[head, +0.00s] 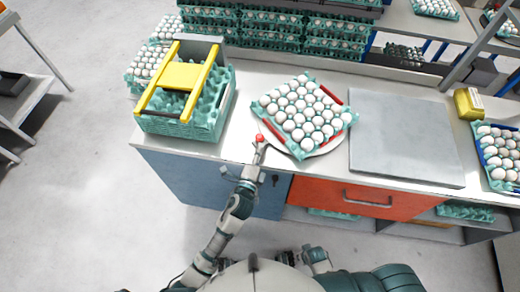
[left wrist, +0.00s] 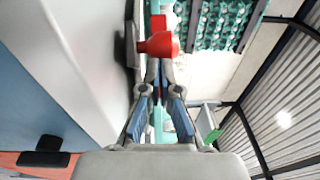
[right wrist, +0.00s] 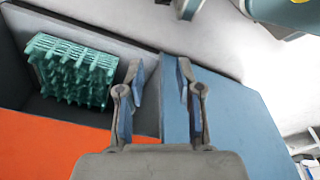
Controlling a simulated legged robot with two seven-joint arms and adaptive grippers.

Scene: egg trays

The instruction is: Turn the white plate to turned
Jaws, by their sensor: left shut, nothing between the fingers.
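The white plate (head: 325,147) lies on the counter under a teal egg tray (head: 347,116) full of white eggs. Only its rim shows, with red parts at its edge. A red knob (head: 260,137) sits at the plate's left front. My left gripper (head: 259,148) is shut and empty, its tips at or very near the knob. The left wrist view shows the knob (left wrist: 158,44) just beyond the closed fingertips (left wrist: 158,65); I cannot tell if they touch. My right gripper (right wrist: 160,70) is open and empty, low in front of the cabinet.
A teal tray stack with a yellow frame (head: 180,77) stands left of the plate. A grey flat panel (head: 400,137) lies to its right. Stacked egg trays (head: 265,30) line the back. An orange drawer (head: 345,197) is below the counter. A teal tray (right wrist: 75,70) sits in a compartment.

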